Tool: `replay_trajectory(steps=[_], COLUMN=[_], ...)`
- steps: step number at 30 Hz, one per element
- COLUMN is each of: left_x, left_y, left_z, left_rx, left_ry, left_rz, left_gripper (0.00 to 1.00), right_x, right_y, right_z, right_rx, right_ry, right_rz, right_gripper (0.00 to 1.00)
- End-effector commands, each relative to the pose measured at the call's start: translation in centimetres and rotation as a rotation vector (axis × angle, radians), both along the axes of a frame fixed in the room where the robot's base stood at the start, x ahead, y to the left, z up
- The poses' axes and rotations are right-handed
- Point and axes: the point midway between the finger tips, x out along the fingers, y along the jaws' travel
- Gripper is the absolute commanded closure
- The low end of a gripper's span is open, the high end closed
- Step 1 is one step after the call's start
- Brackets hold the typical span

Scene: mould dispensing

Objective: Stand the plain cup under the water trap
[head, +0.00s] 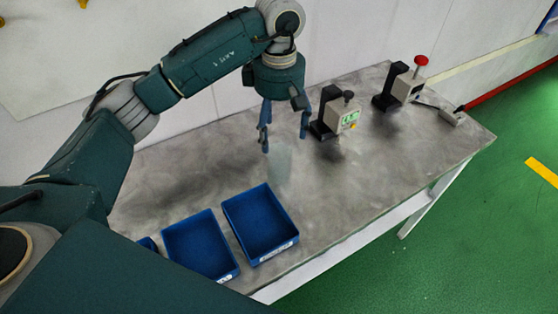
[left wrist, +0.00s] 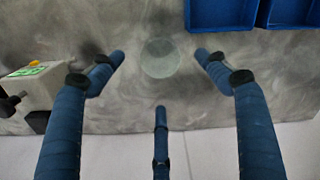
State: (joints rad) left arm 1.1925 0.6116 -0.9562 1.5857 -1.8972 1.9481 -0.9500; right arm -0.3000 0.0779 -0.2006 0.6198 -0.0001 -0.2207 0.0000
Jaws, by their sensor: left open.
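A clear, plain cup (head: 280,166) stands on the grey table; it is faint and see-through. In the left wrist view the cup (left wrist: 161,58) shows as a pale round shape between the spread fingers. My left gripper (head: 284,140) is open and empty, pointing down above the cup. A device with a black knob and green display (head: 346,118) stands just right of the gripper. A second device with a red knob (head: 407,85) stands farther back right. I cannot tell which of them is the water trap. My right gripper is out of view.
The table (head: 370,170) is clear in front of the devices. A white wall stands behind.

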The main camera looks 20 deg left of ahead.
Motion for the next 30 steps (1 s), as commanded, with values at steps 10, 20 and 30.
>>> replay_trajectory(steps=[10, 20, 30], left_x=[0.1, 0.0, -0.1], left_y=[0.3, 0.4, 0.4], left_z=[0.2, 0.1, -3.6], left_rx=[0.000, -0.001, 0.004], left_ry=[-0.005, -0.002, 0.001], left_rz=[1.122, 1.823, 1.895], left_gripper=[0.25, 0.25, 0.25], right_x=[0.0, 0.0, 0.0], right_y=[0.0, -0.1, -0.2], right_z=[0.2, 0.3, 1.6], right_rx=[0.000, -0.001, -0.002], right_ry=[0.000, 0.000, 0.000], right_rz=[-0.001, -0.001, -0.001], right_gripper=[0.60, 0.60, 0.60])
